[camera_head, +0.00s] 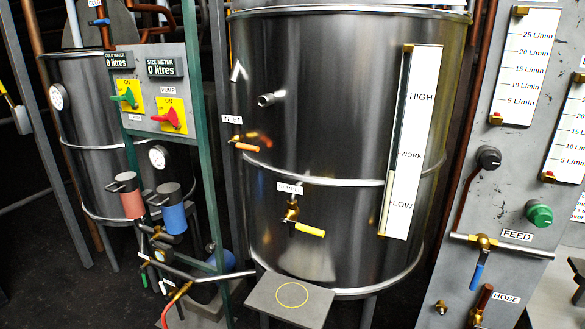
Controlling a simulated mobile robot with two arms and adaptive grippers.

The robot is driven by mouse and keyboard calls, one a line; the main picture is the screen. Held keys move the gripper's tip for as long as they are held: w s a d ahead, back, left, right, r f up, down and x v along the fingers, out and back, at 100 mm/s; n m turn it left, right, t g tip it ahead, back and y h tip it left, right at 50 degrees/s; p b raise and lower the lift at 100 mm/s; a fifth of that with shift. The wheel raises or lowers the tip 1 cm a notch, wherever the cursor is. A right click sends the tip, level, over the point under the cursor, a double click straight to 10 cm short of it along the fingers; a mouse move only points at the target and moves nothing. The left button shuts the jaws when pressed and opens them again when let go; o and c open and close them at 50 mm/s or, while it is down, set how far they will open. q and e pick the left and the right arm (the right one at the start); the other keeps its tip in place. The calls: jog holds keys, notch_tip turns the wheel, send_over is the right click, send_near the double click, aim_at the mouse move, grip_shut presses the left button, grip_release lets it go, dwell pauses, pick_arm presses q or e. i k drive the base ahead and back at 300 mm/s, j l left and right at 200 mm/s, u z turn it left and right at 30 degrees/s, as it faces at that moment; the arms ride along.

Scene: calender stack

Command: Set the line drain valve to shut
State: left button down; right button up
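No label reading line drain is legible, so I cannot tell which valve it is. On the steel tank, the inlet valve (246,146) has an orange handle and the sample valve (309,229) a yellow one, both lying roughly sideways. The feed valve (479,270) has a blue handle hanging down. The hose valve (484,297) has a brown-red handle tilted upward. Neither of my grippers is in view.
The large steel tank (320,90) fills the middle, with a level gauge (411,150). A small grey stand (265,298) with a yellow ring is in front. A switch panel (155,90) is at left, a flow-meter panel (510,130) at right. Dark floor (50,270) shows at left.

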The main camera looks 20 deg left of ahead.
aim_at(161, 284)
jog(key=u, duration=0.85)
